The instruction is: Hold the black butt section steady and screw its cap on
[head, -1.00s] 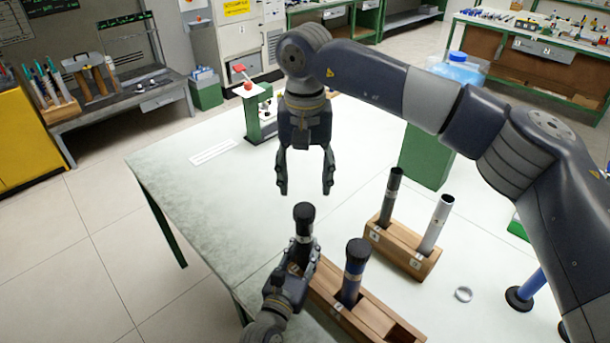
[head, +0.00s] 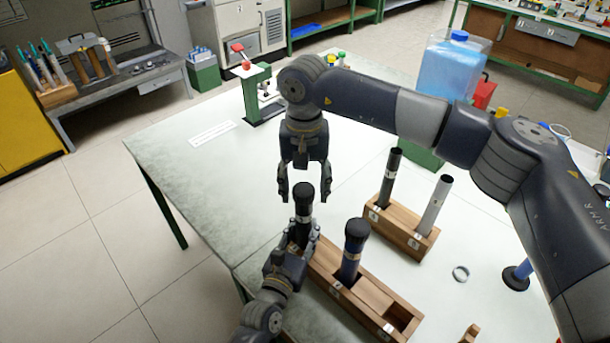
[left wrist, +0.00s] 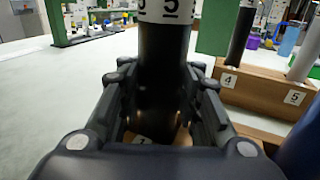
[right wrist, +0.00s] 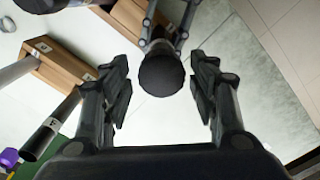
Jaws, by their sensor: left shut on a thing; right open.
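The black butt section (head: 302,222) stands upright in the front wooden rack (head: 376,292), with a pale label band below its top. A wider black cap (head: 303,190) sits on its upper end; how tightly it is seated I cannot tell. My left gripper (head: 302,243) is shut around the section below the band; in the left wrist view the black tube (left wrist: 164,65) stands between its fingers. My right gripper (head: 304,197) points down, open, its fingertips on either side of the cap. In the right wrist view the round cap top (right wrist: 161,73) lies between and beyond the open fingers, apparently untouched.
A blue section with a black top (head: 353,250) stands close beside in the same rack. A second rack (head: 405,230) behind holds a black tube (head: 391,175) and a grey tube (head: 435,205). A loose ring (head: 461,273) lies on the table. The table's left side is clear.

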